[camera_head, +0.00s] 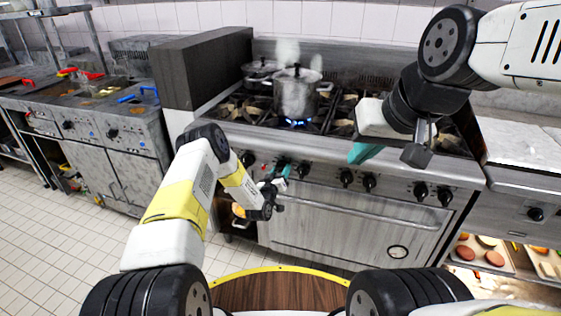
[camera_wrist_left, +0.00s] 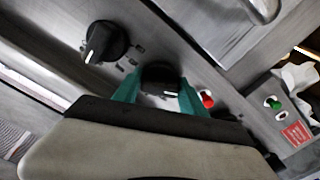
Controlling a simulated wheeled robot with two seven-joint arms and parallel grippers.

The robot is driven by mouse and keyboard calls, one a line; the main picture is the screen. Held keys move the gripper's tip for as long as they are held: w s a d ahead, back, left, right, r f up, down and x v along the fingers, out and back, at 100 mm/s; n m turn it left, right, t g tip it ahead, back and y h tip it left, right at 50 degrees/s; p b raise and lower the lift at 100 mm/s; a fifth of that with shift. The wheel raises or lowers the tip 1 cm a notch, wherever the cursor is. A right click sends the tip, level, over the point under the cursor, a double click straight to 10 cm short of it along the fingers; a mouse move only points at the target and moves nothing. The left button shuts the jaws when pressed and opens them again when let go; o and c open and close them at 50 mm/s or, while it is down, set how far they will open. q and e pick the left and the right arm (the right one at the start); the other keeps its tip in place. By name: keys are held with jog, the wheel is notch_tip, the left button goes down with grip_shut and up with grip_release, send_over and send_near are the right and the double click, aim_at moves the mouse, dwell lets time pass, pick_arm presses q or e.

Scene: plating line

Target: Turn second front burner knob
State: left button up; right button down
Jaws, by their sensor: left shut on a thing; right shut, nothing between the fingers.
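The stove (camera_head: 350,215) has a row of black knobs along its front panel. My left gripper (camera_head: 284,172) is at the left part of this row. In the left wrist view its teal fingers (camera_wrist_left: 158,95) are shut on both sides of a black front burner knob (camera_wrist_left: 160,78), which appears to be the second from the left. Another black knob (camera_wrist_left: 103,42) is beside it, apart from the fingers. My right gripper (camera_head: 364,153) is shut and empty, in front of the right half of the stove top.
A steaming pot (camera_head: 296,94) stands over a lit blue flame, with another pot (camera_head: 261,74) behind it. A red light (camera_wrist_left: 208,100) is close to the left fingers. The oven handle (camera_head: 340,209) runs below the knobs. The tiled floor at the left is clear.

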dwell(0.4)
pick_arm(q)
jog(key=o, duration=1.3)
jog(key=v, duration=0.8)
jog(key=shift+w, duration=0.1)
